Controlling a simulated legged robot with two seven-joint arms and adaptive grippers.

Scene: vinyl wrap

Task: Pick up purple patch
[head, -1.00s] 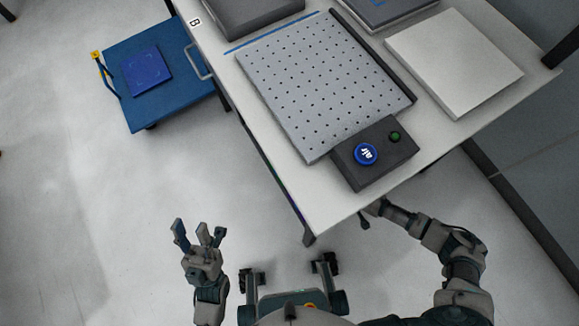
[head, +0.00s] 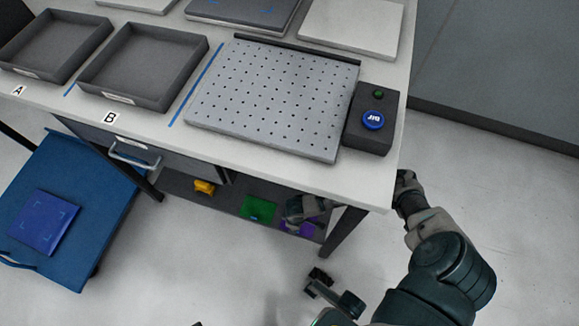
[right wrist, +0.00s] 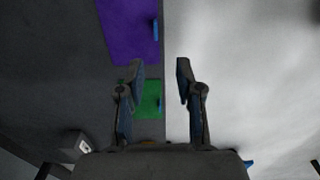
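A purple patch (head: 294,229) lies on the dark lower shelf under the table, partly hidden by my right gripper (head: 303,208). In the right wrist view the purple patch (right wrist: 127,30) lies flat, with a small blue tab at its right edge. My right gripper (right wrist: 160,68) is open and empty there. The patch is ahead of its fingertips and to the left, apart from them.
A green patch (head: 258,209) and a yellow-orange item (head: 204,187) lie on the same shelf (head: 177,187). The tabletop and table leg (head: 345,231) border the space. A blue cart (head: 97,205) at left bears a dark blue-purple square (head: 43,222).

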